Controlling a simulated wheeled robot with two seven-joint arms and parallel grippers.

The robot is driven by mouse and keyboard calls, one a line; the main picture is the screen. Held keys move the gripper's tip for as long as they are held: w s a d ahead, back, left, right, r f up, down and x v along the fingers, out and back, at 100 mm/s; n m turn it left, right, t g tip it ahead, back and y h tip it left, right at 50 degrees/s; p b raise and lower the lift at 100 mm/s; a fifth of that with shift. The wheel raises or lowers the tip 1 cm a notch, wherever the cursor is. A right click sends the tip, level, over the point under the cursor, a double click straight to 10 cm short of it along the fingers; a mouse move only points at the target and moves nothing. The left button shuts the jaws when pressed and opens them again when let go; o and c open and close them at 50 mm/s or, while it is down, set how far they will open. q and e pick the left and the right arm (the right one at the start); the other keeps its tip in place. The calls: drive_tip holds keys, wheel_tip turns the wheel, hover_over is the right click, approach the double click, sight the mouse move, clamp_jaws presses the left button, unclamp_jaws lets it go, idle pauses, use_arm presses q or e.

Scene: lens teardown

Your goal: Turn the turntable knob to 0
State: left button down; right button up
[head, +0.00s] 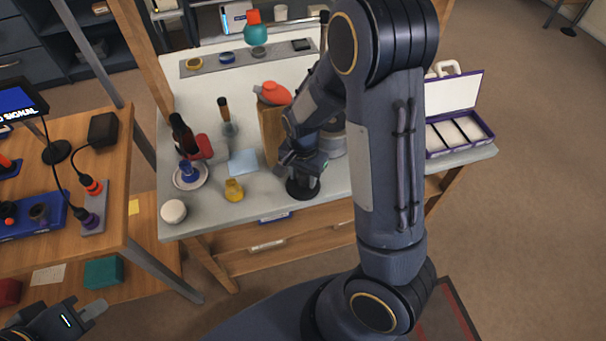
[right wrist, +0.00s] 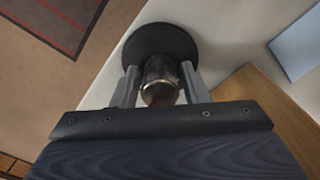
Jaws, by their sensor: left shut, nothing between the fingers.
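A black round base (head: 303,190) stands near the front edge of the light worktable. In the right wrist view it is a black disc (right wrist: 160,40) with a metal cylinder (right wrist: 160,78) standing up from it. I cannot tell for sure whether this is the turntable and knob, and no 0 mark is readable. My right gripper (head: 302,170) is above the base in the head view. Its two fingers (right wrist: 160,88) close around the cylinder's sides in the right wrist view. My left gripper (head: 94,310) is shut and empty at the lower left, off the worktable.
An open purple case (head: 460,137) is at right.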

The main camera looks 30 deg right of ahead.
drive_tip(key=c, duration=0.7)
drive_tip(key=shift+o, duration=0.2)
drive_tip(key=shift+n, duration=0.4)
drive_tip(key=n+b, duration=0.1)
drive_tip(key=n, duration=0.3)
drive_tip(key=n+b, duration=0.1)
drive_tip(key=n, duration=0.8)
drive_tip(key=shift+b, duration=0.35)
drive_tip(key=shift+n, duration=2.2)
